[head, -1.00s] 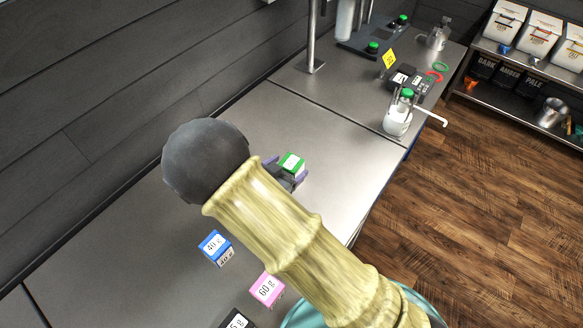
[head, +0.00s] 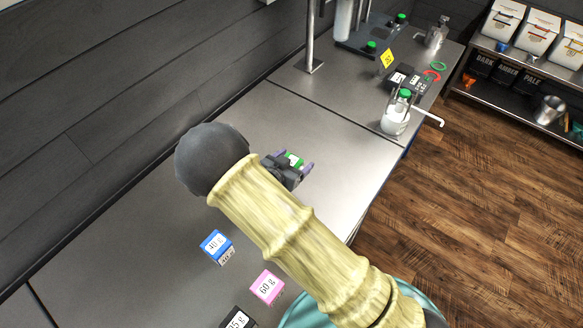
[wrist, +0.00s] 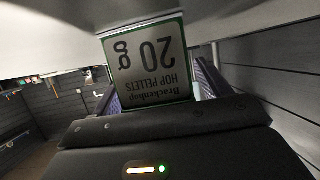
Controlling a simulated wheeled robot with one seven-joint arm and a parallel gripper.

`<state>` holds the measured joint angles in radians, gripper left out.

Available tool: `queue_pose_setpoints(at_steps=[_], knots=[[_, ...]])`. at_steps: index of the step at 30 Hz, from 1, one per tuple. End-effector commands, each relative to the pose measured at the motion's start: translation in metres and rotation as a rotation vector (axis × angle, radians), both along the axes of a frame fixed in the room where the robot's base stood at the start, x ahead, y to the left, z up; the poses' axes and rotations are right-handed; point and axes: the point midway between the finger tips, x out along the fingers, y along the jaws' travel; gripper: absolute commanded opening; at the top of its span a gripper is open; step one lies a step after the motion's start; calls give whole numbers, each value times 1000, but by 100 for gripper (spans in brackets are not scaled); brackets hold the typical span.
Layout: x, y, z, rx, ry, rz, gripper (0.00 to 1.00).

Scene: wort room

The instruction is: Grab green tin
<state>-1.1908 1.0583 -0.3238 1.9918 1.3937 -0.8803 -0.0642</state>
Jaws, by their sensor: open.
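The green tin (head: 293,159) stands on the steel bench near its middle, mostly hidden behind my gripper in the head view. In the wrist view the tin (wrist: 150,62) shows a white label with a green edge reading "20 g Hop Pellets", upside down. My gripper (head: 294,166) is open, with its purple-grey fingers on either side of the tin. In the wrist view one finger shows at each side of the label. I cannot tell whether the fingers touch it.
A blue 40 g tin (head: 217,246), a pink 60 g tin (head: 267,287) and a black tin (head: 237,319) stand nearer on the bench. A white bottle with a green cap (head: 396,115) stands farther right. The bench between is clear.

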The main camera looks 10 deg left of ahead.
Motion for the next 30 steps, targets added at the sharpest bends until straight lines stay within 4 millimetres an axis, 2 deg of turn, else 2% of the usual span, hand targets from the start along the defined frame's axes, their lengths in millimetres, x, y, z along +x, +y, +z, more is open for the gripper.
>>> queue_pose_setpoints(at_steps=[2,10,22,26,30], knots=[[0,1,0,0,0,1,76],[0,0,0,0,0,0,25],[2,-3,7,1,-1,-7,25],[2,-2,20,3,-2,-6,25],[1,-1,42,5,-3,-5,25]])
